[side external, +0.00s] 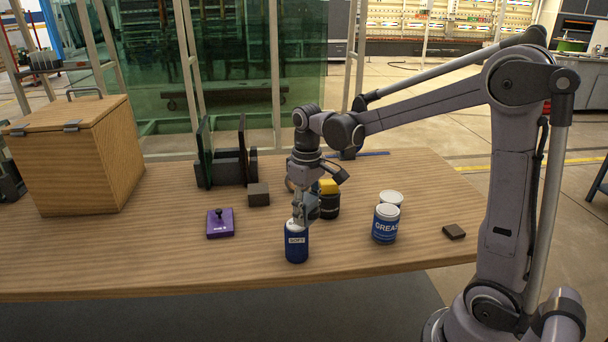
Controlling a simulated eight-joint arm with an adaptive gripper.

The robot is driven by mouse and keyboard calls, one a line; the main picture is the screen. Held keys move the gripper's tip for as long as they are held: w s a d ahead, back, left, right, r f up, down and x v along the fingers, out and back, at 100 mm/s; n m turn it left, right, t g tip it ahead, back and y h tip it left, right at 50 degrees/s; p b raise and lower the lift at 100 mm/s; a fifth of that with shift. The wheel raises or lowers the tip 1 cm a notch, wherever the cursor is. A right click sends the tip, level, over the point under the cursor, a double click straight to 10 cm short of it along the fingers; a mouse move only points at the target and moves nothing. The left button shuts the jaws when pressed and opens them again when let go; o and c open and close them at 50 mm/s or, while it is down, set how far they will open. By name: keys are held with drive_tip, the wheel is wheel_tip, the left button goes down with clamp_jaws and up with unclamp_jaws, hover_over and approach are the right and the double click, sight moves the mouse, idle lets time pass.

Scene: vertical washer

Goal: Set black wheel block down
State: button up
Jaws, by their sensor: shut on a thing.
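My gripper (300,217) points down near the front middle of the table. Its fingers are shut at the top of a blue bottle (297,246) labelled SOFT, which is upright at the table's front. I cannot tell whether the bottle's base touches the wood. No block with clear wheels shows in my fingers. A dark block (258,194) sits on the table behind and left of my gripper. A smaller, flat dark block (454,231) lies at the right. A black round thing (330,207) with a yellow top stands just behind my gripper, partly hidden by it.
A blue GREASE can (385,225) stands right of my gripper, with a white-topped container (391,198) behind it. A purple plate with a black knob (220,224) lies left. A dark rack (226,167) and wooden box (77,155) stand farther left. The front left table is clear.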

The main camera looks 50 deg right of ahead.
drive_tip(key=s+a+f, duration=0.2)
drive_tip(key=a+f, duration=0.5)
drive_tip(key=f, duration=0.2)
wheel_tip(320, 180, up, 11)
drive_tip(key=w+d+n, duration=0.2)
drive_tip(key=w+n, duration=0.3)
drive_tip(key=w, duration=0.2)
drive_tip(key=w+d+n, duration=0.3)
drive_tip(key=w+n, duration=0.2)
drive_tip(key=w, duration=0.1)
drive_tip(key=shift+n, duration=0.4)
drive_tip(key=f, duration=0.5)
drive_tip(key=shift+w+f, duration=0.1)
drive_tip(key=shift+w, duration=0.25)
drive_tip(key=w+a+f, duration=0.1)
drive_tip(key=a+f, duration=0.1)
drive_tip(key=a, duration=0.1)
drive_tip(key=w+a+f, duration=0.2)
drive_tip(key=a, duration=0.2)
drive_tip(key=w+a+f, duration=0.2)
drive_tip(key=a+f, duration=0.1)
drive_tip(key=shift+a, duration=0.3)
drive_tip(key=shift+f, duration=1.8)
